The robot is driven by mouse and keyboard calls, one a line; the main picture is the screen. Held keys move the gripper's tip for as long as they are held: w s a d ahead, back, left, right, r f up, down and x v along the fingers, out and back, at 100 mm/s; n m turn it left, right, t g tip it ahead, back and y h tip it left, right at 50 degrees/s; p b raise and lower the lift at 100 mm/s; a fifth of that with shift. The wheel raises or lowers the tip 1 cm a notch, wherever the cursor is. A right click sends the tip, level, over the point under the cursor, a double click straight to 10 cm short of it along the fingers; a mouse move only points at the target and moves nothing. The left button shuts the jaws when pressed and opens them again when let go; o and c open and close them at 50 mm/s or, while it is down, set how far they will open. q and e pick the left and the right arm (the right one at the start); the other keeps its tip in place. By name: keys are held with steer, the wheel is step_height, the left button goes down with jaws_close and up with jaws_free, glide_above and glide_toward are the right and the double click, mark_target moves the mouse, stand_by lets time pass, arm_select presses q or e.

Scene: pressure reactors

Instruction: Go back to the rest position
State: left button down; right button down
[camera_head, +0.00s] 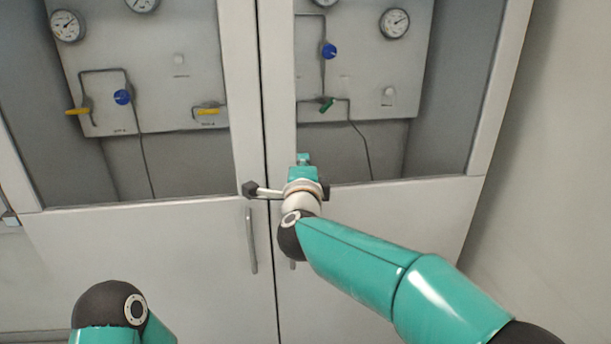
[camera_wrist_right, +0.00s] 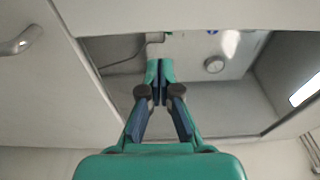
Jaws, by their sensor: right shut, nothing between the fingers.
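My right arm comes in from the lower right in the head view. Its gripper (camera_head: 304,160) is in front of the white cabinet, near the seam between the two doors and just above the lower door edge. In the right wrist view the right gripper (camera_wrist_right: 160,66) shows its two fingers together with nothing between them. It points toward the right cabinet window and looks apart from the panel. A rounded dark joint of my left arm shows at the lower left of the head view; the left gripper is not in the picture.
The cabinet has two glazed doors (camera_head: 245,90) with lower vertical handles (camera_head: 250,240). Behind are panels with gauges (camera_head: 66,26), blue knobs (camera_head: 123,97), yellow handles (camera_head: 207,111) and a green handle (camera_head: 326,105). A plain wall (camera_head: 560,150) stands on the right.

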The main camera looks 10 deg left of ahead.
steer(key=s+d, duration=0.1)
steer(key=s, duration=0.4)
steer(key=w+d+f+m+g+h, duration=0.1)
steer(key=w+d+f+h, duration=0.15)
steer(key=d+f, duration=0.6)
steer(key=w+d+f+g+h, duration=0.2)
steer(key=w+d+f, duration=0.2)
steer(key=d+f, duration=0.5)
steer(key=s+d+f+n+g+b, duration=0.15)
steer(key=s+d+f, duration=0.25)
steer(key=f, duration=0.8)
steer(key=s+d+f+n+g, duration=0.2)
steer(key=s+d+f+g, duration=0.15)
steer(key=f, duration=0.75)
steer(key=s+d+f+n+g+y, duration=0.2)
steer(key=s+f+n+g+y, duration=0.15)
steer(key=s+f, duration=1.05)
steer(key=s+a+n+g+y, duration=0.1)
steer(key=s+a+n+g, duration=0.2)
steer(key=s, duration=0.6)
steer(key=s+a+f+n+g+y, duration=0.1)
steer(key=s+a+n+g, duration=0.2)
steer(key=s, duration=0.6)
steer(key=shift+s+a+n, duration=0.25)
steer(key=shift+n, duration=0.95)
